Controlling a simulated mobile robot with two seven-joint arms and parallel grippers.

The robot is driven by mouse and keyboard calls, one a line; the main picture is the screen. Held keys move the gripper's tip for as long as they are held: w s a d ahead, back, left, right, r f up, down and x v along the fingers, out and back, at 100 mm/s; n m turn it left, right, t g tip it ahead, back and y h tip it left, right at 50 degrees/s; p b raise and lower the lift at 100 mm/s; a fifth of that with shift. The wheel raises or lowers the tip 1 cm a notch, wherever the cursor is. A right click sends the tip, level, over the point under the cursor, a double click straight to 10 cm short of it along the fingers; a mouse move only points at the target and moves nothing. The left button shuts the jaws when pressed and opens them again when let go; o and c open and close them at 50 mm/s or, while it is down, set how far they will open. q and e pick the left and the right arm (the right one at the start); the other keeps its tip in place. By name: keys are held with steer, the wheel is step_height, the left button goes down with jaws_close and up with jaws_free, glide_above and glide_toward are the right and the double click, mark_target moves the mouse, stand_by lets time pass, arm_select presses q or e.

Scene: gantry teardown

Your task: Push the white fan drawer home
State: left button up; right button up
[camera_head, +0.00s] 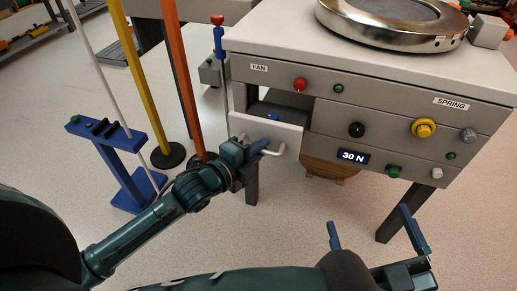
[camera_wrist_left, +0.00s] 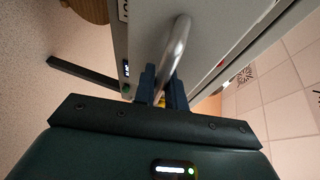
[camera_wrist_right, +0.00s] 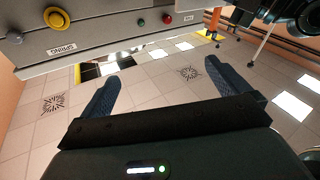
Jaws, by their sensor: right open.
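The white fan drawer (camera_head: 275,132) stands pulled out of the grey cabinet (camera_head: 375,100), under the FAN label (camera_head: 259,67). Something blue shows inside it. My left gripper (camera_head: 252,150) is at the drawer's bar handle (camera_head: 272,151). In the left wrist view the metal handle (camera_wrist_left: 178,45) runs down between the close-set fingers of my left gripper (camera_wrist_left: 163,88), which look shut on it. My right gripper (camera_head: 374,233) is open and empty in front of the cabinet, below its front. The right wrist view shows the fingers of my right gripper (camera_wrist_right: 163,92) wide apart with nothing between them.
The cabinet front carries several knobs, a yellow button (camera_head: 424,128) and a display (camera_head: 353,156) reading 30 N. A metal ring (camera_head: 395,30) sits on top. An orange post (camera_head: 182,80), a yellow post (camera_head: 137,80) and a blue stand (camera_head: 118,160) are at left.

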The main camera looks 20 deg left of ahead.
mark_target(274, 114)
arm_select(q)
jaws_close()
steer(key=w, duration=1.2)
steer(key=shift+w+d+p, duration=0.1)
steer(key=shift+d+p, duration=0.15)
steer(key=shift+p, duration=0.15)
steer(key=shift+w+a+r, duration=0.1)
steer(key=shift+w, duration=0.1)
arm_select(e)
steer(key=shift+s+d, duration=0.1)
arm_select(q)
steer(key=shift+o, duration=2.1)
jaws_free()
steer(key=shift+w, duration=0.15)
steer(key=p+v, duration=0.3)
steer(key=v, duration=1)
steer(key=shift+p, duration=0.4)
arm_select(e)
steer(key=g+h, duration=0.1)
steer(key=d+m+g+h, duration=0.1)
steer(key=shift+w+d+f+m+h, duration=0.1)
steer(key=shift+w+d+m+h, duration=0.15)
steer(key=shift+m+h, duration=0.05)
